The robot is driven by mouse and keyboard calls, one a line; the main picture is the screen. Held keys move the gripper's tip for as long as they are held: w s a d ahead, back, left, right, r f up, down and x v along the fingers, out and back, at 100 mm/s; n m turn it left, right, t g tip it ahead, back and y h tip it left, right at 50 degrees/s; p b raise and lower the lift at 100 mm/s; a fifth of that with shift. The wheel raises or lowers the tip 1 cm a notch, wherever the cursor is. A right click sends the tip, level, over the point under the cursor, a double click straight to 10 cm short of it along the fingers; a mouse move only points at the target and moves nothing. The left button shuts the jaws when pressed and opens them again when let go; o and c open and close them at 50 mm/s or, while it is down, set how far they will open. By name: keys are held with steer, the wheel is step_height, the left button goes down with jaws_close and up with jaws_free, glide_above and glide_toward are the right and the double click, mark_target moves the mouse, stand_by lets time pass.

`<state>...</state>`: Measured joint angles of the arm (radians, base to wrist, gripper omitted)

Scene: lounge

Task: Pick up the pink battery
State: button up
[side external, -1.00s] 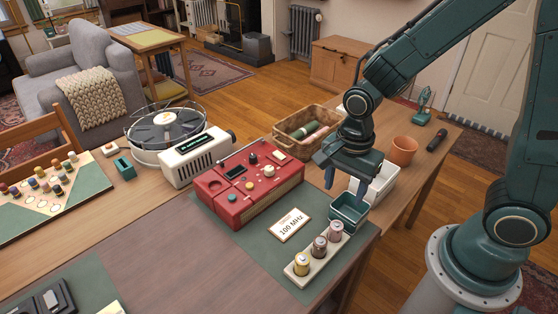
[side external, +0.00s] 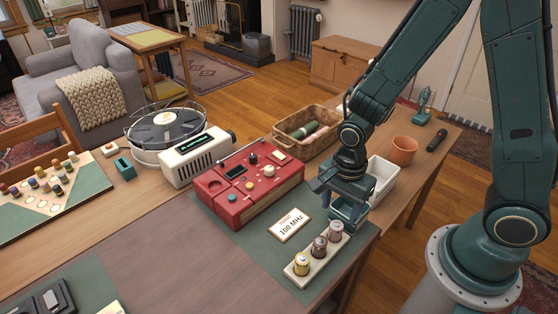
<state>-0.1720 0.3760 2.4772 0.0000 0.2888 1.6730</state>
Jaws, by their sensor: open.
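The pink battery (side external: 336,230) stands upright at the far right end of a pale holder (side external: 316,263). A brown battery (side external: 320,246) stands in the middle and a yellow battery (side external: 301,264) at the near left end. My gripper (side external: 345,214) is open, pointing down just above and behind the pink battery, in front of the small teal bin (side external: 351,224). It appears apart from the battery, though the exact gap is hard to judge. The gripper hides most of the teal bin.
A red device (side external: 247,190) and a 100 MHz card (side external: 289,225) lie left of my gripper. A white bin (side external: 384,178), a wicker basket (side external: 292,143) and a terracotta pot (side external: 403,150) stand behind. The table edge is close on the right.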

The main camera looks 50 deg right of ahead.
mark_target(337, 225)
steer(key=shift+f, duration=1.4)
steer(key=shift+f, duration=0.15)
steer(key=shift+d+f, duration=0.2)
steer(key=shift+f, duration=2.25)
steer(key=c, duration=1.1)
steer(key=shift+r, duration=0.2)
step_height(337, 225, up, 20)
steer(key=shift+f, duration=0.15)
